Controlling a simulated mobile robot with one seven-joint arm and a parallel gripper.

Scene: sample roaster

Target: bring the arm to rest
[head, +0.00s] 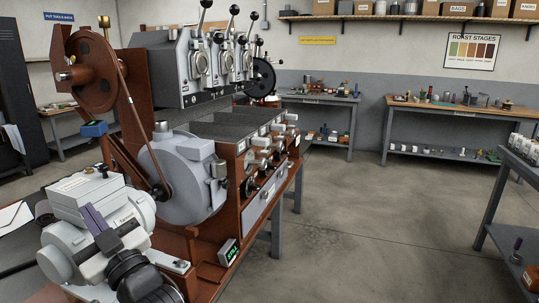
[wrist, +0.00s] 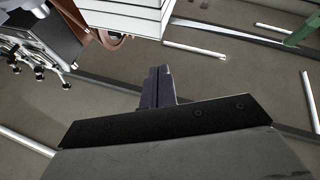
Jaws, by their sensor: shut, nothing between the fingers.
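My arm is folded at the lower left of the head view, with pale grey rounded links. My gripper (head: 90,210) is at its end, with purple-grey fingers pointing up and a dark body below. In the wrist view the two fingers of my gripper (wrist: 158,72) stand side by side, pressed together, with nothing between them. The gripper is in front of the sample roaster (head: 185,180) in the head view. I cannot tell the exact gap between them, and no contact shows.
The roaster has a large brown wheel (head: 90,70), a slanted rod and several levers close behind my arm. Workbenches (head: 450,105) stand along the back wall, and another bench is at the right edge. The grey floor (head: 380,220) between is clear. Pale tubes (wrist: 195,50) show in the wrist view.

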